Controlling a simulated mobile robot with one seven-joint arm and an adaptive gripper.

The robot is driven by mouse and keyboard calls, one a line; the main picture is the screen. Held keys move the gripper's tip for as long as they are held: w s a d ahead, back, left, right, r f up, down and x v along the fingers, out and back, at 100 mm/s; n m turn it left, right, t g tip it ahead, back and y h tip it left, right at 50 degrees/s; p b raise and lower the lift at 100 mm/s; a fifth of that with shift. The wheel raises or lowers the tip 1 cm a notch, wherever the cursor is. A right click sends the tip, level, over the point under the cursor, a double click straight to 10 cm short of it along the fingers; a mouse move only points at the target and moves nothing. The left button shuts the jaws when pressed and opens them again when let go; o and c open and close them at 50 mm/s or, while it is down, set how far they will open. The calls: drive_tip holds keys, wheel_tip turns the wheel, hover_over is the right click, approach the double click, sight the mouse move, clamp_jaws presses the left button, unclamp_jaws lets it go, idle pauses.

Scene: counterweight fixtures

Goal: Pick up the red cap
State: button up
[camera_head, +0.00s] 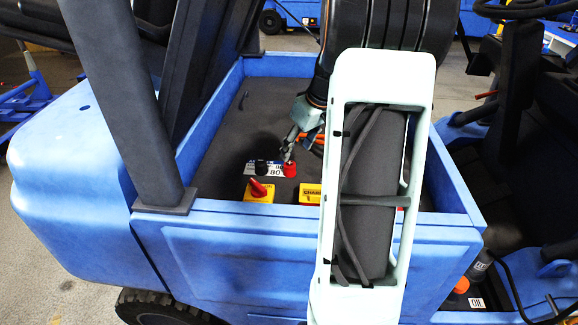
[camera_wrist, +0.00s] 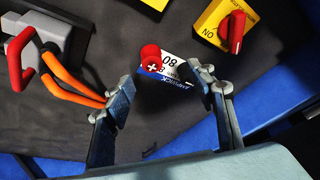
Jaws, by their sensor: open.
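The red cap (camera_head: 289,170) stands upright at the right end of the white-and-blue battery label (camera_head: 250,168) on the dark floor of the blue truck's bay. In the wrist view the red cap (camera_wrist: 151,55) shows a white plus sign and lies just ahead of the fingertips, nearer the left one. My gripper (camera_wrist: 165,80) is open and empty, its two fingers apart with the label between and beyond them. In the head view my gripper (camera_head: 291,145) is just above and behind the cap; contact cannot be told. A black cap (camera_head: 261,167) stands left of the red one.
A yellow box with a red knob (camera_head: 259,190) is close in front of the caps; a second yellow box (camera_head: 309,194) is to its right, partly hidden by my arm. Orange cables (camera_wrist: 72,88) and a grey connector with a red handle (camera_wrist: 22,60) lie left. Blue walls surround the bay.

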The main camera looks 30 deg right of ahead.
sight(290, 163)
drive_tip(key=w+f, duration=0.2)
drive_tip(key=f, duration=0.1)
drive_tip(key=w+d+f, duration=0.1)
drive_tip(key=f, duration=0.1)
drive_tip(key=shift+w, duration=0.1)
drive_tip(key=shift+x, duration=2.9)
drive_tip(key=shift+d, duration=0.1)
drive_tip(key=c, duration=0.8)
drive_tip(key=shift+c, duration=0.2)
